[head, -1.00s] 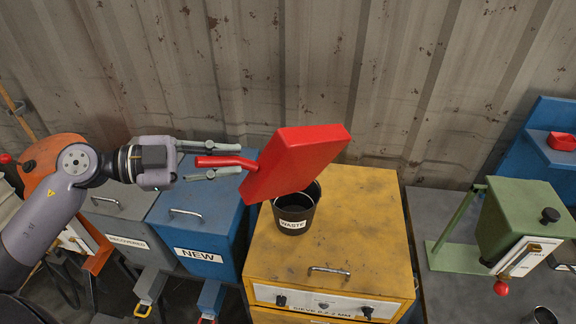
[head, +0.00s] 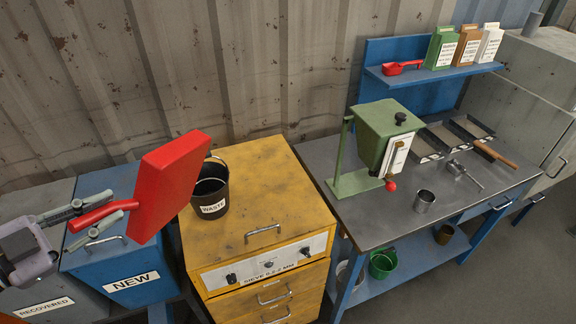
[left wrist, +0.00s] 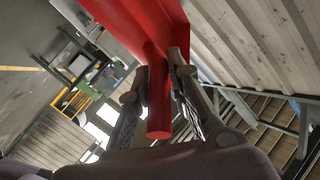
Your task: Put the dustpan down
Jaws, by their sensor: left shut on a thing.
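The red dustpan (head: 168,184) is held in the air by its handle, its pan tilted upward, over the blue NEW bin and left of the waste bucket. My left gripper (head: 104,222) is shut on the handle. In the left wrist view the red handle (left wrist: 158,100) lies between the two fingers (left wrist: 165,85), and the pan (left wrist: 145,25) extends beyond them. My right gripper is in neither view.
A black WASTE bucket (head: 211,190) stands on the yellow sieve cabinet (head: 270,190). The blue NEW bin (head: 90,262) is below the dustpan. A grey-topped workbench (head: 340,208) at right carries a green machine (head: 385,135), a metal cup (head: 424,200) and trays. Its front middle has bare room.

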